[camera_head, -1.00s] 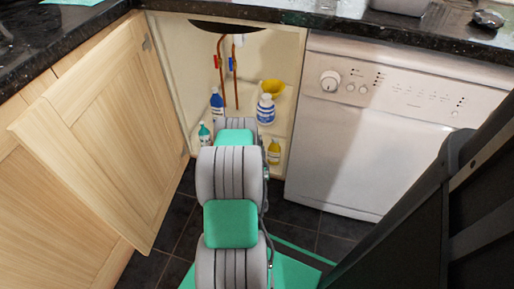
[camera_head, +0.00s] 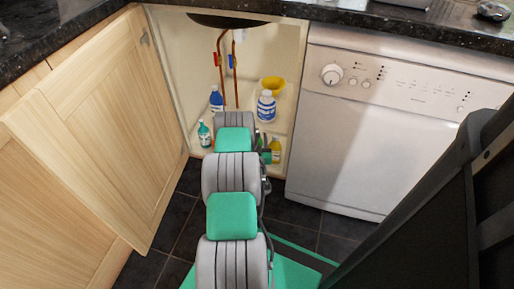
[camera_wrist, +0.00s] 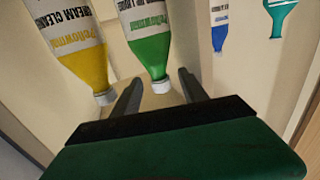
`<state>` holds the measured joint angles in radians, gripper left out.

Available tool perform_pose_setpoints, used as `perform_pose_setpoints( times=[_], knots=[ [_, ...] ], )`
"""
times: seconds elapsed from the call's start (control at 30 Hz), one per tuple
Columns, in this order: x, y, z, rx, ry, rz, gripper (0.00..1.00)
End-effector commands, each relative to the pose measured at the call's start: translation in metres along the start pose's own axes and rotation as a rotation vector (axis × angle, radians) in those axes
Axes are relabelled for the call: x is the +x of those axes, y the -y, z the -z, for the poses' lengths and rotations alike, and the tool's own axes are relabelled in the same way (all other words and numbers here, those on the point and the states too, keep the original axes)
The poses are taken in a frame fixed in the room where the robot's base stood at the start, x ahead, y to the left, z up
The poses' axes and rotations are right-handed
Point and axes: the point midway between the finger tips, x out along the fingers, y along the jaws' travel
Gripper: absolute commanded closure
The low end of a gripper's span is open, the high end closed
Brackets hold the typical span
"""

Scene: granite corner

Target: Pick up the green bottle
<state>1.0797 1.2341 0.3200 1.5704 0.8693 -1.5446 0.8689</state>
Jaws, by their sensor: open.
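The green bottle (camera_wrist: 150,45) is in the wrist view, which shows it upside down with its white cap toward me. My gripper (camera_wrist: 160,88) is open and empty, with its two fingers pointing toward the bottle. The cap shows between the fingertips, with the left finger close to it in the picture. I cannot tell whether they touch. In the head view my arm reaches into the open cupboard and mostly hides the green bottle and the gripper.
A yellow bottle (camera_wrist: 75,45) stands close beside the green one, also in the head view (camera_head: 275,150). A blue bottle (camera_wrist: 218,25) and a teal bottle (camera_wrist: 282,17) are further right. A white-and-blue container (camera_head: 266,107), copper pipes (camera_head: 222,65) and cupboard door (camera_head: 110,120) surround the arm.

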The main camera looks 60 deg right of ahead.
Motion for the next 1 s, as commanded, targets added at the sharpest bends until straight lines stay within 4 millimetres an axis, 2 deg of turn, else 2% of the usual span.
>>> perform_pose_setpoints(
  times=[0.07,0.67,1.0],
  knots=[
    [0.0001,0.0001,0.0002,0.0,0.0,0.0,0.5],
    [0.0,0.0002,0.0,0.0,0.0,0.0,0.99],
    [0.0,0.0003,-0.0001,0.0,0.0,0.001,1.0]
  ],
)
